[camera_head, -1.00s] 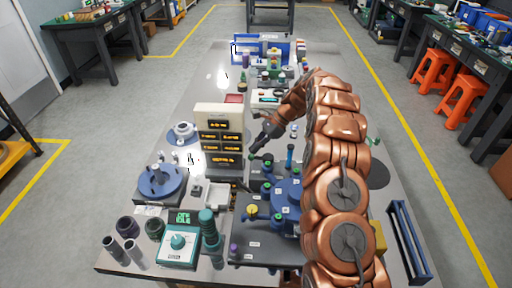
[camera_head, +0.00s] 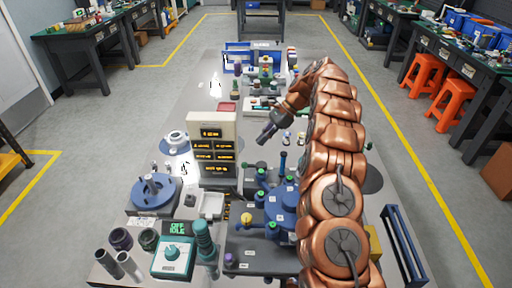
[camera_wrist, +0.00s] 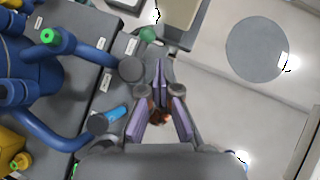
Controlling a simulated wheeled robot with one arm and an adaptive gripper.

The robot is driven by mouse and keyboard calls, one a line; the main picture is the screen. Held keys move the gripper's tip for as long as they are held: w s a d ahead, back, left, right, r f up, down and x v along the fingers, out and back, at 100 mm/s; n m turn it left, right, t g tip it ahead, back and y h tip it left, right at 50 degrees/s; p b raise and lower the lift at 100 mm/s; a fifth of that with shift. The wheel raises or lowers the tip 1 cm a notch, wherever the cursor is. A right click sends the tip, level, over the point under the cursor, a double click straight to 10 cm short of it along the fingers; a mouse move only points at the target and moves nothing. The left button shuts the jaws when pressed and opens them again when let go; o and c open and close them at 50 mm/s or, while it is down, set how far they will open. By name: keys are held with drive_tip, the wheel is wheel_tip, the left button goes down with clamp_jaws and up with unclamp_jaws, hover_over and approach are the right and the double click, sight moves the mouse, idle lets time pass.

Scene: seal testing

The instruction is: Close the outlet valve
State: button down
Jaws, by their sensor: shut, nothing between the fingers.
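A blue valve assembly (camera_head: 283,207) stands on a dark base, with stubs and levers capped green, yellow, blue and purple. Which one is the outlet valve I cannot tell; the labels are too small to read. A yellow-ended fitting (camera_head: 246,218) is at its left front, and an upright dark blue lever (camera_head: 283,162) at its back. My gripper (camera_head: 266,137) is beyond the assembly, above the table, shut and touching no valve. In the wrist view my gripper (camera_wrist: 160,72) is shut and empty; blue pipes (camera_wrist: 75,50) and a light-blue-tipped part (camera_wrist: 117,113) lie to its left.
A display tower (camera_head: 212,148) stands left of my gripper. A teal control box (camera_head: 173,258) and round fixture (camera_head: 154,192) are at the left front. A blue rack (camera_head: 407,245) lies at the right. A grey disc (camera_wrist: 256,48) and bare tabletop show right in the wrist view.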

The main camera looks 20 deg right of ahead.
drive_tip(key=shift+v, duration=1.9)
